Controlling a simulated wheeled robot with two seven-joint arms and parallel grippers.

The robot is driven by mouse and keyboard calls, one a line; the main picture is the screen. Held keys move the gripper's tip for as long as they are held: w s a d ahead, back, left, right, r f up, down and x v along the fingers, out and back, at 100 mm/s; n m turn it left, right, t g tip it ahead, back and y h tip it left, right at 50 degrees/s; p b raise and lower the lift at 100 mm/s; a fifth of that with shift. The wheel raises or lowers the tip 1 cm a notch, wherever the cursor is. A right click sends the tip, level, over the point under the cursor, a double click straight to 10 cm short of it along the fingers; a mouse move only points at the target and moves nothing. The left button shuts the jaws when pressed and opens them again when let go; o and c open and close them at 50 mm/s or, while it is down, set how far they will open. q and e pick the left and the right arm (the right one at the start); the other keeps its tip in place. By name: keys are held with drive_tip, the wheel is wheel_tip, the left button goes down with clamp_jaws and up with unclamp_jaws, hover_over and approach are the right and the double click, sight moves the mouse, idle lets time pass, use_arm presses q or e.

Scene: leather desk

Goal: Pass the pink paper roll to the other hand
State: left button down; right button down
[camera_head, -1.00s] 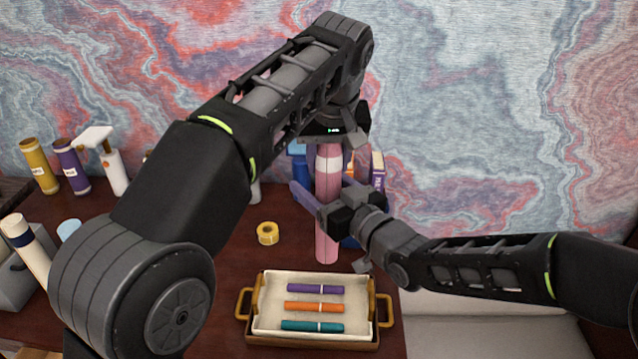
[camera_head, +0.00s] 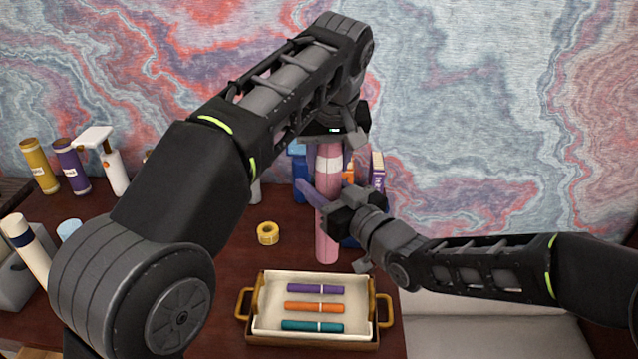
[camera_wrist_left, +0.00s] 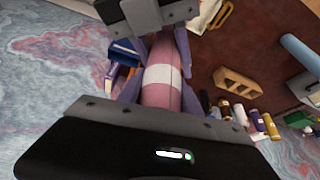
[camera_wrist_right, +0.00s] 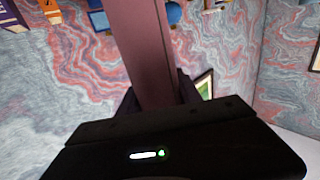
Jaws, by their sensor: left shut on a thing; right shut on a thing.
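The pink paper roll (camera_head: 327,246) is held upright above the desk, with a white band near its upper part. In the left wrist view the roll (camera_wrist_left: 162,93) runs between the fingers. My left gripper (camera_head: 330,142) is shut on its upper end; its fingers are mostly hidden in the head view. My right gripper (camera_head: 322,197) is shut on the roll's middle, below the white band. In the right wrist view the roll (camera_wrist_right: 143,50) passes between dark fingers and looks shaded.
A handled tray (camera_head: 247,333) with purple, orange and teal rolls stands in front on the desk. A yellow tape roll (camera_head: 268,233) lies left of the pink roll. Bottles, including a white spray bottle (camera_head: 114,172), stand at the left. Boxes (camera_head: 377,168) stand behind the roll.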

use_arm(q)
drive_tip(key=c, duration=0.7)
unclamp_jaws()
drive_tip(key=shift+c, duration=0.2)
